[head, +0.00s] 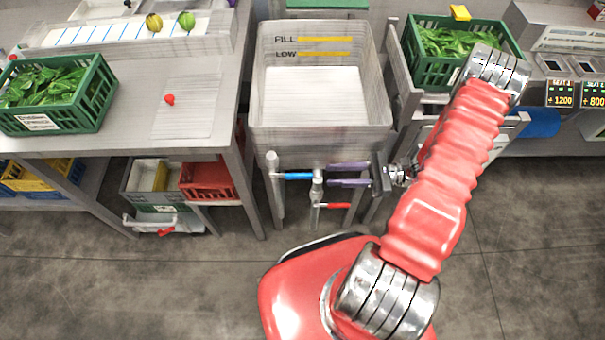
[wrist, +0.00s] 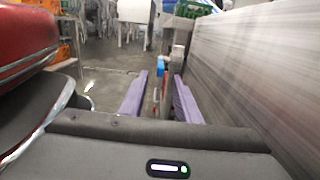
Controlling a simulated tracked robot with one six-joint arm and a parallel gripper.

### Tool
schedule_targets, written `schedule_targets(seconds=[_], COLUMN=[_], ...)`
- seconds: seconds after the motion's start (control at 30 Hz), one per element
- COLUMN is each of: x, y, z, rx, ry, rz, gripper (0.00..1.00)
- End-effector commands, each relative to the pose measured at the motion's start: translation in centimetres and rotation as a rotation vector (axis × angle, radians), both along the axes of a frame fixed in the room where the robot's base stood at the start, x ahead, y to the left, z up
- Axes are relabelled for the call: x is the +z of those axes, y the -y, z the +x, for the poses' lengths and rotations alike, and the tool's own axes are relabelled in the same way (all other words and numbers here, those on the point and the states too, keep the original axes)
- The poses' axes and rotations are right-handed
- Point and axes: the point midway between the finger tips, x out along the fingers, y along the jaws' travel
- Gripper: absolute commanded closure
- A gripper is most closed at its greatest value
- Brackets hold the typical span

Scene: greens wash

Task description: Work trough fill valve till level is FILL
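The grey trough (head: 259,110) stands at centre in the head view. Its back wall has a FILL mark (head: 324,39) above a LOW mark (head: 324,54), each with a yellow line. A pale flat area inside has its far edge below the LOW line; I cannot tell whether it is water or bare floor. In the wrist view the blue handle (wrist: 161,66) shows between and beyond the fingertips.
A green crate of leaves (head: 428,78) stands right of the trough, near my arm. Another green crate (head: 95,122) and a small red item (head: 169,99) are on the left table. A red bin (head: 207,181) sits below it. Open floor lies in front.

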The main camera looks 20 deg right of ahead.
Motion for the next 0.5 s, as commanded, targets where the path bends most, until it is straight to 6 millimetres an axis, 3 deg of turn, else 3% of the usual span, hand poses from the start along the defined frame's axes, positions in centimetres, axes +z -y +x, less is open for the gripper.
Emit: schedule_targets(seconds=[0.5], x=[0.0], y=[-7.3], z=[2.3], rx=[0.004], ry=[-0.001], rz=[0.001], gripper=[0.70])
